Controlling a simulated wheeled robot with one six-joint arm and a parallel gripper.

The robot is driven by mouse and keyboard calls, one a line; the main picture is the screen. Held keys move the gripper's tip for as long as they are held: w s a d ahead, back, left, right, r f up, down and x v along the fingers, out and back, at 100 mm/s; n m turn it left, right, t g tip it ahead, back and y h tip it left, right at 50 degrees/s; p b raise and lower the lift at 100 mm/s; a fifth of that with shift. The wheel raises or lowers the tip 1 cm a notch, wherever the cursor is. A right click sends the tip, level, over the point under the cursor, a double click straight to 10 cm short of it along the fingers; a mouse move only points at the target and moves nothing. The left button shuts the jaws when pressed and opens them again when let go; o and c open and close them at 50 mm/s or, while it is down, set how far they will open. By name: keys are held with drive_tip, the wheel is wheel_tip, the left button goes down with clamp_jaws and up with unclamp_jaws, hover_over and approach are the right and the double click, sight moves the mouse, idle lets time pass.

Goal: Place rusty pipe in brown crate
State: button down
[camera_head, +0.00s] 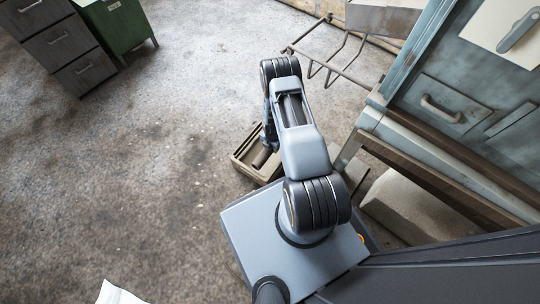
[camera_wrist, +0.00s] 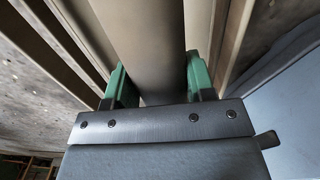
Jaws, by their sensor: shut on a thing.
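The brown crate (camera_head: 240,168) sits on the floor just beyond my base, partly hidden by my arm. In the wrist view its long walls (camera_wrist: 203,25) run along both sides of the pipe. The pipe (camera_wrist: 143,35) is a smooth brownish cylinder between the green fingers of my gripper (camera_wrist: 158,75), which is shut on it. In the head view the pipe (camera_head: 262,157) shows as a short dark cylinder inside the crate's outline. My gripper is mostly hidden behind my arm there. I cannot tell whether the pipe touches the crate's bottom.
A worn blue cabinet (camera_head: 440,108) stands at the right, with a pale block (camera_head: 408,205) on the floor under it. A metal rack (camera_head: 335,70) is behind the crate. Grey drawers (camera_head: 70,45) and a green cabinet (camera_head: 118,25) are at upper left.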

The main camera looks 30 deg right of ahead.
wheel_tip(320, 180, down, 8)
drive_tip(key=b, duration=0.3)
drive_tip(key=shift+f+b, duration=0.1)
drive_tip(key=shift+b, duration=0.3)
drive_tip(key=shift+c, duration=2.4)
unclamp_jaws()
drive_tip(key=shift+f, duration=0.1)
